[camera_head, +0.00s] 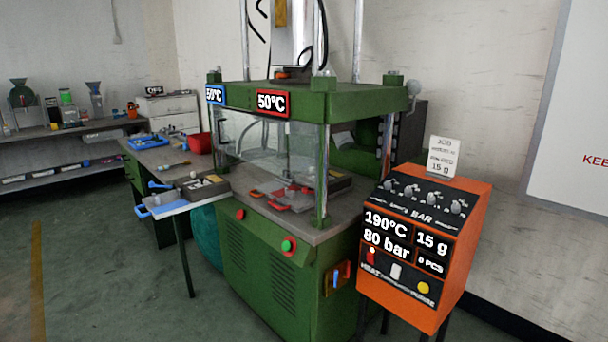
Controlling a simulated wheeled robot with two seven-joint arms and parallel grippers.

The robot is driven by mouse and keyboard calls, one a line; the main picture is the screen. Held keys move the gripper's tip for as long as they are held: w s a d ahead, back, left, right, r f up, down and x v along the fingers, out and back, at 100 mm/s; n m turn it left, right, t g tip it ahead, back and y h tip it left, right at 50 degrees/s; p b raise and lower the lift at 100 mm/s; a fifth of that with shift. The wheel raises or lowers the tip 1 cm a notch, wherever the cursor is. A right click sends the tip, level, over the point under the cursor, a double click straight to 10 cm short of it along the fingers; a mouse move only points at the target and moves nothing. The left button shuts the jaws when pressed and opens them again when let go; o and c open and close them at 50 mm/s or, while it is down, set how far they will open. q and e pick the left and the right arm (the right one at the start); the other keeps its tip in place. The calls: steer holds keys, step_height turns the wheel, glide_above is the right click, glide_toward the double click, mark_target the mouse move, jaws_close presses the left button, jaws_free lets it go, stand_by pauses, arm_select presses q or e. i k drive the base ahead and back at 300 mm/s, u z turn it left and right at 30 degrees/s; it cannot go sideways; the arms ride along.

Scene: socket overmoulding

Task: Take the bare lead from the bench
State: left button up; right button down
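A grey-topped bench (163,158) stands left of the green press. A blue tray (147,141) and several small items lie on it. They are too small and far away for me to tell whether one of them is the bare lead. Neither of my grippers is in this view.
The green moulding press (262,252) stands in the middle, with red-handled parts on its table. An orange control box (400,292) stands at the right. A side table (190,205) juts out at the press's left. The left floor is clear.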

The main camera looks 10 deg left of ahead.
mark_target(188, 162)
steer(key=u, duration=0.45)
steer(key=k, duration=0.5)
steer(key=u, duration=1.8)
steer(key=i, duration=1.35)
steer(key=z, duration=0.2)
